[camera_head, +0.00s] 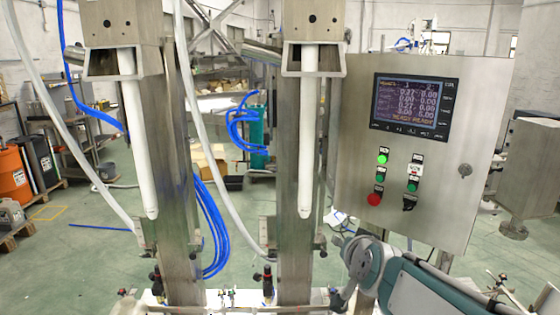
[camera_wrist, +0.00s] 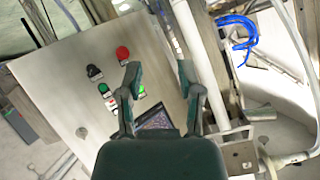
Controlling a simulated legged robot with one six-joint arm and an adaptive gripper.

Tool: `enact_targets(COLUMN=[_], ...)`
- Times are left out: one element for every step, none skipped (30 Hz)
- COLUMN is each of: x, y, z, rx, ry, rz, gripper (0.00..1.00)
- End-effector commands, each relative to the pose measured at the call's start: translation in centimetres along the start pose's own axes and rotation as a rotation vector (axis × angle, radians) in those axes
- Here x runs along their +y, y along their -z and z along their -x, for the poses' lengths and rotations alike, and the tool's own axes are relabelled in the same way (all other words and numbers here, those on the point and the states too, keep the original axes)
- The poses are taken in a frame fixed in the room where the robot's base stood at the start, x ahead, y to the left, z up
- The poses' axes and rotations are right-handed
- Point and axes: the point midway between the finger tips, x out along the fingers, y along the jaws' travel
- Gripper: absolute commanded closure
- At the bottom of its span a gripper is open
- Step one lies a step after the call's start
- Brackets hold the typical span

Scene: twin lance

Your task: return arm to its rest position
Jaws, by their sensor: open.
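My gripper (camera_wrist: 160,72) shows in the wrist view with its two dark green fingers spread apart and nothing between them. Behind the fingers is the steel control panel (camera_wrist: 65,85), seen rotated, with a red button (camera_wrist: 122,53) left of the fingertips. The panel's screen (camera_wrist: 158,119) is partly hidden behind the gripper. In the head view, part of my arm (camera_head: 408,285) is at the lower right, below the control panel (camera_head: 350,135). I cannot make out the gripper's fingers there. The distance from the fingers to the panel is unclear.
Two steel columns (camera_head: 180,175) with white lances (camera_head: 309,150) stand at left and centre. Blue hoses (camera_head: 212,225) hang beside the left column. A steel box (camera_head: 535,165) is at the far right. Open green floor (camera_head: 90,250) lies at the left.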

Motion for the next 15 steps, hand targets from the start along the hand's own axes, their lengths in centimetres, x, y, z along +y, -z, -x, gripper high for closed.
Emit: enact_targets(x=[0.2, 0.5, 0.9, 1.2, 1.6, 2.3, 2.8, 3.4, 4.2, 4.7, 5.3, 6.0, 6.4, 6.8, 7.2], y=[-1.3, -2.2, -3.4, -4.4, -5.4, -6.8, -7.7, -8.7, -9.9, -10.8, -11.6, -12.5, -13.1, -13.6, -14.1], z=[2.0, 3.1, 4.5, 5.6, 6.7, 8.2, 9.3, 10.4, 11.8, 12.8, 13.7, 14.8, 15.4, 16.0, 16.6], rx=[-0.055, -0.094, -0.146, -0.186, -0.224, -0.277, -0.314, -0.352, -0.400, -0.434, -0.464, -0.500, -0.524, -0.544, -0.566], ry=[-0.001, -0.004, -0.011, -0.018, -0.027, -0.041, -0.052, -0.065, -0.084, -0.098, -0.112, -0.130, -0.142, -0.152, -0.164], rz=[0.043, 0.071, 0.107, 0.134, 0.161, 0.197, 0.223, 0.248, 0.280, 0.300, 0.319, 0.340, 0.352, 0.364, 0.374], gripper=[0.53, 0.53, 0.53, 0.53, 0.53, 0.53, 0.53, 0.53, 0.53, 0.53, 0.53, 0.53, 0.53, 0.53, 0.53])
